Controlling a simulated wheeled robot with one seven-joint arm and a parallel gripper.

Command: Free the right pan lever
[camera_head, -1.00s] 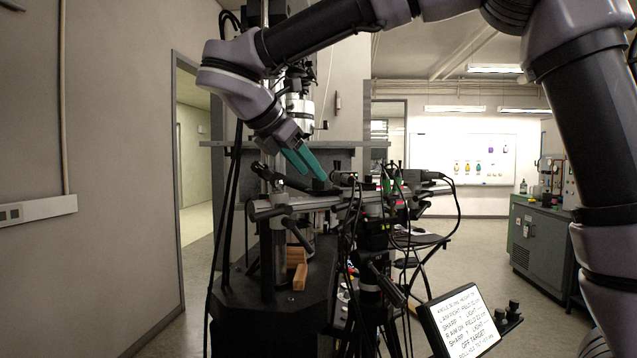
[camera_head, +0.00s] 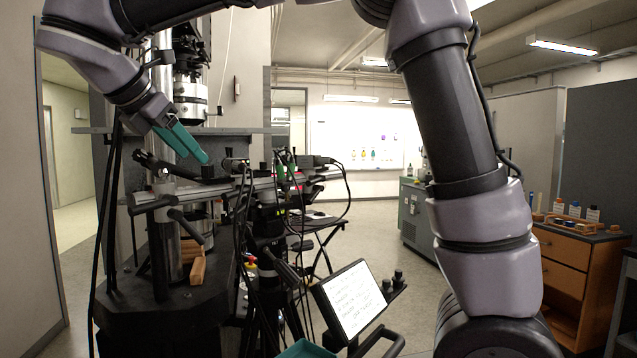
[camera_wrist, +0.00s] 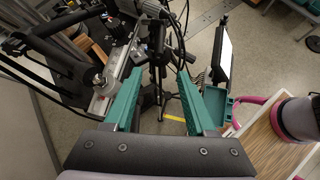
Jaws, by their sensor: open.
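My gripper (camera_head: 203,156) has teal fingers pointing down and to the right, above the left part of a metal rail (camera_head: 228,188). In the wrist view the two fingers stand wide apart with nothing between them (camera_wrist: 160,82). A black lever (camera_head: 186,226) slants down from the rail's left clamp, below my fingertips and apart from them. Another black handle (camera_head: 284,270) slants down to the right from the tripod at the rail's middle. I cannot tell for certain which of these is the right pan lever. Cables partly hide the tripod head.
A tilted screen (camera_head: 348,300) stands right of the tripod, with black knobs beside it. Cables hang around the rail and tripod. A wooden block (camera_head: 198,264) lies on the black base (camera_head: 150,305). A wooden drawer cabinet (camera_head: 567,262) is at right. Open floor lies behind the screen.

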